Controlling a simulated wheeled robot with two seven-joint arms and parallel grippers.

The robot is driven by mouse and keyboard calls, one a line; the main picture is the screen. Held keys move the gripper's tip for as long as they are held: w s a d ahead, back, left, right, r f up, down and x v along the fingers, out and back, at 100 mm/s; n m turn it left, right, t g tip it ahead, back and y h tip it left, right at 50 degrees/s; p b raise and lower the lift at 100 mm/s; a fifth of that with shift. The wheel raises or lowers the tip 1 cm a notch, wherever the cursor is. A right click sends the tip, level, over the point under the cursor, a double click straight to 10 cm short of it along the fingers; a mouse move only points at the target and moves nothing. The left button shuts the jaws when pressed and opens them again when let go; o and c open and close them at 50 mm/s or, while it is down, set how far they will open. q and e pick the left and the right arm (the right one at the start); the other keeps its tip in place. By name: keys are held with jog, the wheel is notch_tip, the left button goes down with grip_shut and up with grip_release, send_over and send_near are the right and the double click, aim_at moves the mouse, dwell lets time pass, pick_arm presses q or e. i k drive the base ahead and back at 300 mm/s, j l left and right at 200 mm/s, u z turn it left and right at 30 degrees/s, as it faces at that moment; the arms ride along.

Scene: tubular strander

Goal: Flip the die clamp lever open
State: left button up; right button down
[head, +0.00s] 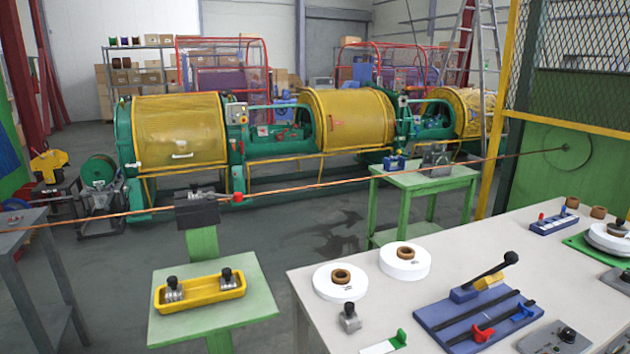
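Neither of my grippers is in view. I cannot tell for sure which part is the die clamp lever. A dark block (197,209) sits on a green post, with the copper-coloured wire (300,184) passing at its top; small metal parts on top are too small to read. A red piece (238,197) shows on the wire just to its right. A grey block (437,158) stands by the wire on the green table. A black lever with a round knob (490,273) slants up to the right from a blue fixture (437,318) on the bench.
A yellow tray (182,302) with two knobbed metal parts lies on a green stand (258,295). The pale bench (320,318) holds white discs (405,265) and small fixtures. Yellow strander drums (180,131) stand behind. The wire spans the view; grey floor between stand and bench is clear.

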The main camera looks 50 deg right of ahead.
aim_at(238, 197)
jog(key=i+l+z, duration=0.1)
jog(key=i+z, duration=0.35)
jog(key=i+j+z, duration=0.1)
jog(key=i+z, duration=0.4)
